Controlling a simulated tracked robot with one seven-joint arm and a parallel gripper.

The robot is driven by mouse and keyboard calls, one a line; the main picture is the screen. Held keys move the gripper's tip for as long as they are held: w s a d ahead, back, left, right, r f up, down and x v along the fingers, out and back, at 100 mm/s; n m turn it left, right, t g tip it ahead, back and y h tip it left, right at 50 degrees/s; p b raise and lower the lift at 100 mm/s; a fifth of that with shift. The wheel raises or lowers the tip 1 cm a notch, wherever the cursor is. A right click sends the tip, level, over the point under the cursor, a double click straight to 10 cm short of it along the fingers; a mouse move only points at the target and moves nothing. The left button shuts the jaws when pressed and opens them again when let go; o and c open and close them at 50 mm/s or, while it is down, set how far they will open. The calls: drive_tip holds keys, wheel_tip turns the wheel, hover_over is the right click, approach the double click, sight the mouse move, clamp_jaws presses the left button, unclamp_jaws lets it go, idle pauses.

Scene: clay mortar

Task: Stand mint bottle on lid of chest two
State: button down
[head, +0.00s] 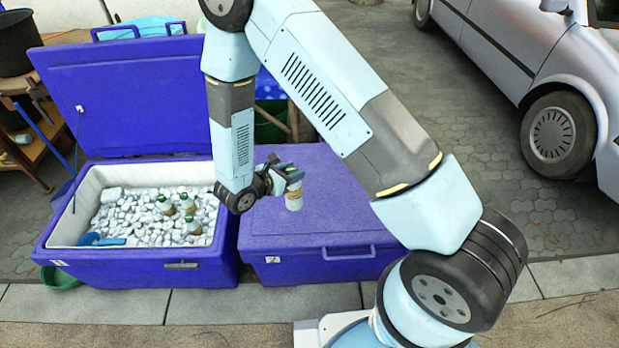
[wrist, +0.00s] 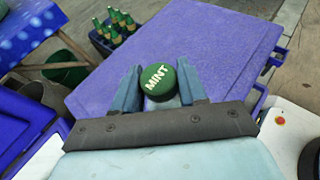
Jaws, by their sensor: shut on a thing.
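The mint bottle (head: 294,196) is white with a tan label band, and its green cap marked MINT (wrist: 158,81) faces the wrist camera. My gripper (head: 289,178) is shut on it near the top and holds it upright over the closed blue lid of the right-hand chest (head: 330,215). That lid also fills much of the wrist view (wrist: 210,50). I cannot tell whether the bottle's base touches the lid. My arm hides part of this chest in the head view.
The left chest (head: 140,269) stands open, with ice, several green-capped bottles (head: 165,204) and a blue scoop (head: 95,239) inside. A crate of green bottles (wrist: 115,30) stands beyond the closed chest. A car (head: 540,60) is parked at right. The lid around the bottle is clear.

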sight(293, 200)
drive_tip(key=w+d+f, duration=0.3)
drive_tip(key=w+f, duration=0.3)
drive_tip(key=f, duration=0.4)
drive_tip(key=shift+w+d+f, duration=0.15)
drive_tip(key=shift+w+d, duration=0.15)
drive_tip(key=shift+d, duration=0.05)
drive_tip(key=c, duration=0.6)
unclamp_jaws()
drive_tip(key=v, duration=1.2)
